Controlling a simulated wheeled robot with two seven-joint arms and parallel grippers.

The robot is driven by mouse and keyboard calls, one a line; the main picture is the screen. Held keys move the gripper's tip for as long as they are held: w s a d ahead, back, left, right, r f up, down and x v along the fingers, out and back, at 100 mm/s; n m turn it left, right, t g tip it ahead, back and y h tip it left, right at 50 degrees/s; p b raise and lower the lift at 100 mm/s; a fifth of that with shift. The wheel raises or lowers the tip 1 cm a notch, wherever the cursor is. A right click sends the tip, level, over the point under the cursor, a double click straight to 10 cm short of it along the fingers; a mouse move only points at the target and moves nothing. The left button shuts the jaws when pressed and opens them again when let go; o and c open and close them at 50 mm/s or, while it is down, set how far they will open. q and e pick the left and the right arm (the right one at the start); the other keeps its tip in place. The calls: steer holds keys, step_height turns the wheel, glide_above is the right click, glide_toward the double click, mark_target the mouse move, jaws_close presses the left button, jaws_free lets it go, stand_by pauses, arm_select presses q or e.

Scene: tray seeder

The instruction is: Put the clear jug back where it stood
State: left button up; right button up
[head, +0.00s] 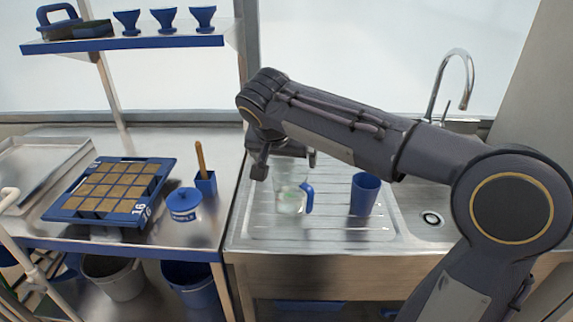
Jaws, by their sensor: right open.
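The clear jug (290,198) with a blue handle stands upright on the ribbed steel drainboard of the sink unit. It seems to hold a little clear liquid low down. My right gripper (285,168) is open at the top of the jug, with its fingers spread to either side near the rim. I cannot tell whether a finger touches the jug. Part of the jug's upper rim is hidden behind the gripper. My left gripper is not in view.
A blue cup (364,194) stands right of the jug, near the sink drain (431,218) and tap (456,80). On the left bench are a blue seed tray (148,209), a lidded blue pot (184,204) and a blue holder (206,184) with a wooden stick. Free drainboard lies in front of the jug.

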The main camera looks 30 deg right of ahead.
steer(key=s+a+f+n+y, duration=0.3)
steer(key=s+f, duration=0.4)
steer(key=s, duration=0.5)
steer(key=s+a+f+n+y, duration=0.3)
steer(key=s+f, duration=0.4)
steer(key=s, duration=0.5)
steer(key=shift+s+a+n+t+y, duration=0.3)
steer(key=shift+a+y, duration=0.5)
steer(key=shift+y, duration=0.3)
steer(key=shift+r, duration=0.1)
step_height(320, 180, up, 7)
steer(key=p, duration=0.7)
